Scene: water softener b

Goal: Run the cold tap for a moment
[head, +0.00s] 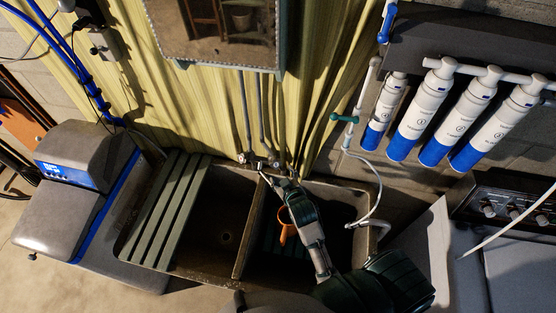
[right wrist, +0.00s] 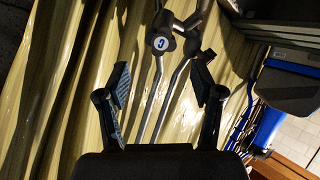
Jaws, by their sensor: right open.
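The cold tap (right wrist: 160,43) has a metal handle and a white cap with a blue "C". In the right wrist view it lies just beyond and between the fingertips of my right gripper (right wrist: 162,76), which is open and holds nothing. In the head view the taps (head: 262,161) are at the back rim of the double stone sink (head: 218,222), below two wall pipes. My right gripper (head: 275,181) reaches over the right basin to them and hides part of the tap. No water flow is visible. My left gripper is not in view.
A slatted green rack (head: 172,212) covers the left side of the sink. An orange item (head: 286,233) is beside my right arm over the right basin. A water softener (head: 80,190) stands left; filter cartridges (head: 432,115) and a white hose (head: 377,185) are right. A mirror (head: 215,32) hangs above.

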